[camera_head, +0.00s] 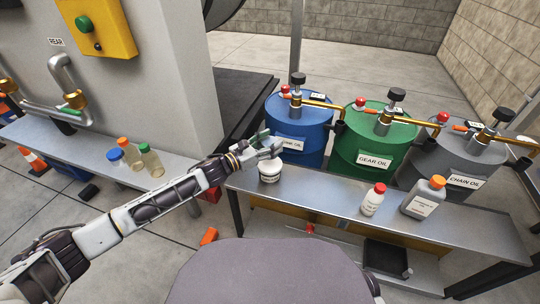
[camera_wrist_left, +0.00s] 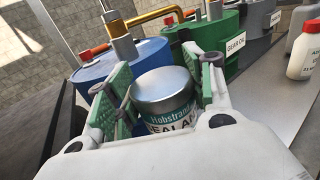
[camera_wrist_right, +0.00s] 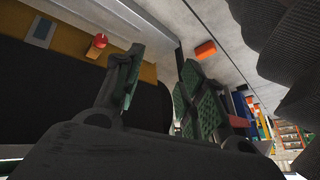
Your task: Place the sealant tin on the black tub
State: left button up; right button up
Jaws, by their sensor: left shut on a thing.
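The sealant tin (camera_wrist_left: 165,95) has a silver lid and a printed label. It sits between the green-padded fingers of my left gripper (camera_wrist_left: 160,85). In the head view, the pale tin (camera_head: 270,173) is upright at the left end of the grey bench, below my left gripper (camera_head: 266,148). I cannot tell whether its base touches the bench. A low black open container (camera_head: 387,258), probably the black tub, is on the shelf under the bench. My right gripper (camera_wrist_right: 160,85) shows only in the right wrist view, with its fingers apart and nothing between them.
On the grey bench (camera_head: 320,193) stand a white bottle with a red cap (camera_head: 373,199) and a grey bottle with an orange cap (camera_head: 424,197). Blue (camera_head: 297,130), green (camera_head: 362,145) and grey (camera_head: 455,160) drums with pumps stand behind. The bench's middle is clear.

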pick_arm(q)
jog(key=shift+f, duration=0.3)
pick_arm(e)
jog(key=shift+f, duration=0.3)
pick_arm(q)
jog(key=shift+f, duration=0.1)
jog(key=shift+f+b, duration=0.35)
jog(key=shift+f, duration=0.25)
jog(key=shift+f+b, duration=0.4)
jog(key=shift+f, duration=0.8)
pick_arm(e)
jog(key=shift+a+f+t, duration=0.2)
jog(key=shift+f+t, duration=0.1)
jog(key=shift+f, duration=0.9)
pick_arm(q)
jog(key=shift+f, duration=0.15)
jog(key=o, duration=1.1)
pick_arm(e)
jog(key=shift+r, duration=0.1)
